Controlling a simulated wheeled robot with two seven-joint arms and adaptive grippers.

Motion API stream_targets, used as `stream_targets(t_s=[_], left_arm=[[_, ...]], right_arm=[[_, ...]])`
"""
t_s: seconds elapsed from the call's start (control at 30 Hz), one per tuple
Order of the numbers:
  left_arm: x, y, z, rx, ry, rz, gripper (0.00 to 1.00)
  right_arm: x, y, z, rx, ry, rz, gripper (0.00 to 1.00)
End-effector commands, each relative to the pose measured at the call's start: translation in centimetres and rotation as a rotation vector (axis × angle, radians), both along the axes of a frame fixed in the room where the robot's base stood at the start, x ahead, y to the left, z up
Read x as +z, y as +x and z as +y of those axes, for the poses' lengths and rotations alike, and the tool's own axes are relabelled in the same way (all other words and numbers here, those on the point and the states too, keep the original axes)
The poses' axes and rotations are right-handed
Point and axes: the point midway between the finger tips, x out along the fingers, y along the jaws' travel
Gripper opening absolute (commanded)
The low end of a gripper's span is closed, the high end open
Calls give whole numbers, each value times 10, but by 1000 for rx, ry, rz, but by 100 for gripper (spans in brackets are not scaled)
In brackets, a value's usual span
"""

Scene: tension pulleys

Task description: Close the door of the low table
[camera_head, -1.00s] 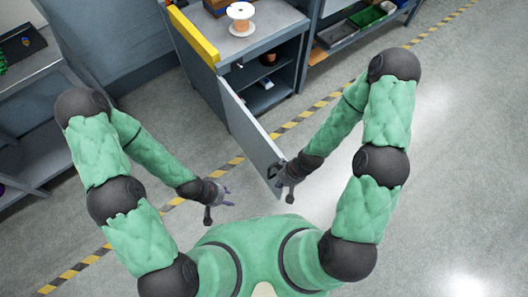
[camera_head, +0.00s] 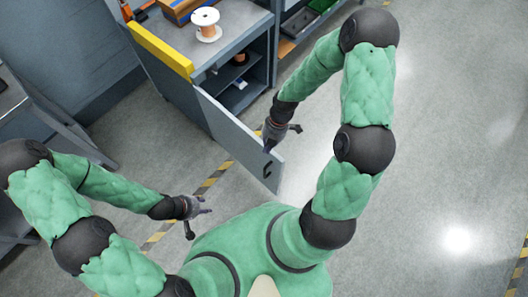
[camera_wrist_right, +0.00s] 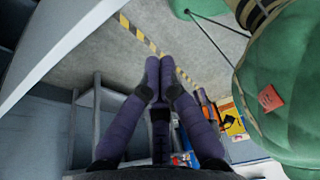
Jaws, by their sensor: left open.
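The low table (camera_head: 238,42) is a grey cabinet at the top of the head view, with a yellow front edge (camera_head: 160,50) and a dark shelved interior. Its door (camera_head: 232,135) stands open, swung out towards me, with a dark handle (camera_head: 267,171) near its free end. My right gripper (camera_head: 270,143) is at the door's top edge, near the free end; whether it touches is unclear. In the right wrist view its purple fingers (camera_wrist_right: 160,62) meet at the tips with nothing between them. My left gripper (camera_head: 202,214) is open and empty, left of the door and apart from it.
A spool (camera_head: 206,24) stands on the table top. A shelf with bins (camera_head: 300,20) is at the back right, and another grey bench (camera_head: 15,95) at the left. Yellow-black tape (camera_head: 215,177) crosses the floor. Open floor (camera_head: 440,130) lies to the right.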

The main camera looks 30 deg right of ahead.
Motion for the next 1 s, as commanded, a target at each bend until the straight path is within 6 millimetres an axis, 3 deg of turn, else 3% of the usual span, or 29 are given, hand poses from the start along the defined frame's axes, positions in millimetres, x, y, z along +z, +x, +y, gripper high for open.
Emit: stream_targets(t_s=[0.6,0.73,1.0], left_arm=[[-49,0,0,0,0,1,42],[-52,0,0,0,0,0,42],[-57,0,0,0,0,0,42]], right_arm=[[-100,-11,31,-1,1,2,0],[-94,-3,9,-7,-1,-2,0],[-93,2,-7,-3,0,0,0]])
